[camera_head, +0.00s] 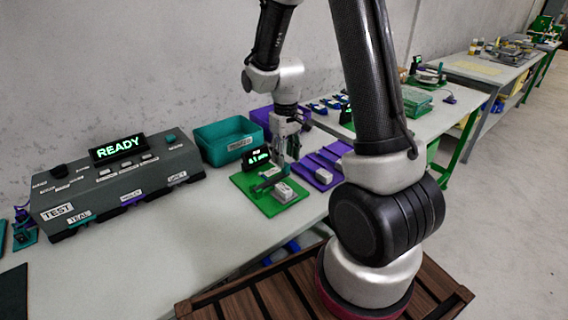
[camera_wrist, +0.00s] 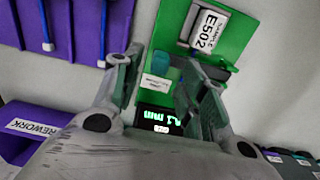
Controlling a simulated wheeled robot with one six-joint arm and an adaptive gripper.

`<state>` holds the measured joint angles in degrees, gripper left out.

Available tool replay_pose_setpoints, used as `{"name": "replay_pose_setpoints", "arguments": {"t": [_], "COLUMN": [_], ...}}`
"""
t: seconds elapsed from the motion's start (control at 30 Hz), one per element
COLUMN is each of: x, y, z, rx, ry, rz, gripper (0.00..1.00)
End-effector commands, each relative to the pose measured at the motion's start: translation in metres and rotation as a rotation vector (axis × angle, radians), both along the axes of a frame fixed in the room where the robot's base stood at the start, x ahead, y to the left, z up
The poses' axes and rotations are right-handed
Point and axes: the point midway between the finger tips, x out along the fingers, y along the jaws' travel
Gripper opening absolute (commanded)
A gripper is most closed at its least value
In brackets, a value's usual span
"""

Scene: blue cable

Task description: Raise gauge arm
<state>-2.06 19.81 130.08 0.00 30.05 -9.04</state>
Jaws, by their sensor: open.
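The gauge stands on a green base plate (camera_head: 262,207) on the table, with a small black display (camera_head: 256,157) at its back showing green digits in mm. The teal gauge arm (camera_head: 268,176) reaches over the plate toward a white sample block (camera_head: 284,193). In the wrist view the block's label (camera_wrist: 207,28) reads E502. My gripper (camera_head: 287,157) is open and points down above the back of the gauge. In the wrist view its fingers (camera_wrist: 158,75) stand either side of a teal part of the gauge (camera_wrist: 166,72); I cannot tell whether they touch it.
A purple rack (camera_head: 318,170) lies right of the gauge. A teal bin (camera_head: 228,140) and a purple REWORK bin (camera_wrist: 35,128) stand behind. A grey test box (camera_head: 115,180) showing READY is at the left. The table front between them is clear.

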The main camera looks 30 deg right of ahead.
Motion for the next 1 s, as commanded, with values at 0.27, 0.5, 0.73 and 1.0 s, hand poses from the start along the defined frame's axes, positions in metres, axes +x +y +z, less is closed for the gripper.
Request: {"name": "replay_pose_setpoints", "arguments": {"t": [0.27, 0.5, 0.73, 1.0], "x": [-0.001, -0.001, -0.001, -0.001], "y": [0.000, 0.000, 0.000, 0.000], "z": [-0.035, -0.039, -0.039, -0.038], "rx": [0.000, 0.000, 0.000, 0.000], "ry": [0.002, 0.001, 0.001, 0.001], "rz": [-0.001, -0.001, -0.001, -0.001], "gripper": [0.42, 0.42, 0.13, 0.00]}}
